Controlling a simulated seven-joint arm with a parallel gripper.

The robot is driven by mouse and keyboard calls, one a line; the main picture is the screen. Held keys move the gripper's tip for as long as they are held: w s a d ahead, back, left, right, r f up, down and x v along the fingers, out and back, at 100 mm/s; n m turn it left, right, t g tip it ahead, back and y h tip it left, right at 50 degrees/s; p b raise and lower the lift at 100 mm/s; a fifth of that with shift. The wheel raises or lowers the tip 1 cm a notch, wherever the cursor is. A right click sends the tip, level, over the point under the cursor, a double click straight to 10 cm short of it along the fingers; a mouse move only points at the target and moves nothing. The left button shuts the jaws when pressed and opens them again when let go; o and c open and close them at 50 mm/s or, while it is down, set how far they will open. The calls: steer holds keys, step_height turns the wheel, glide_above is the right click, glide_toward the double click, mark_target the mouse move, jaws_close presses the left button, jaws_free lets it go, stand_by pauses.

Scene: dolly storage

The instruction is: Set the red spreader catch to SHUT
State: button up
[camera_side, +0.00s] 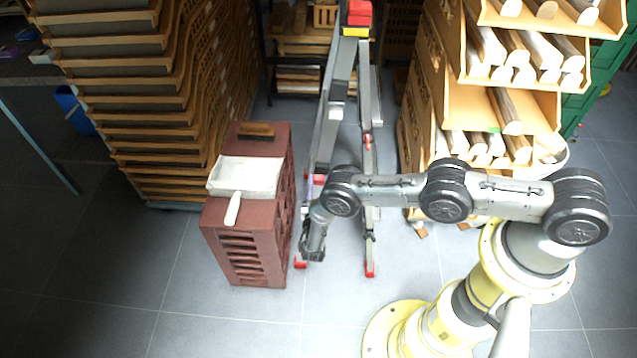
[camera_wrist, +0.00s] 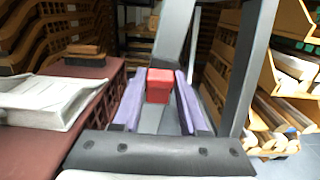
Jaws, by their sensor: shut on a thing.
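The red spreader catch (camera_wrist: 159,80) is a small red block in the middle of the wrist view, in front of a grey ladder rail. My gripper (camera_wrist: 159,97) has its two purple fingers on either side of the catch and is shut on it. In the side view the red catch (camera_side: 317,179) shows just beyond my gripper (camera_side: 311,191), partly hidden by my wrist. The grey stepladder (camera_side: 337,113) stands upright with red feet. I cannot read any SHUT marking, and the catch's setting is unclear.
A dark red chest (camera_side: 247,257) stands close left of my gripper, bearing a white dustpan-like tray (camera_side: 262,173) and a brown brush (camera_side: 256,130). Stacked wooden trays (camera_side: 135,110) rise at left. Wooden racks with rolls (camera_side: 508,112) stand right. The floor in front is clear.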

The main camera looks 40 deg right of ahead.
jaws_close()
steer(key=shift+w+d+r+g+y, duration=0.15)
steer(key=shift+w+r+g+y, duration=0.1)
steer(key=shift+g+y, duration=0.15)
steer(key=shift+w+d+r+g+y, duration=0.15)
steer(key=shift+w+d+g+y, duration=0.2)
steer(key=shift+g+y, duration=0.45)
steer(key=o, duration=1.1)
jaws_free()
steer(key=shift+c, duration=0.2)
steer(key=shift+s+a, duration=0.1)
steer(key=shift+s, duration=0.05)
steer(key=v, duration=1.3)
steer(key=shift+s+a, duration=0.2)
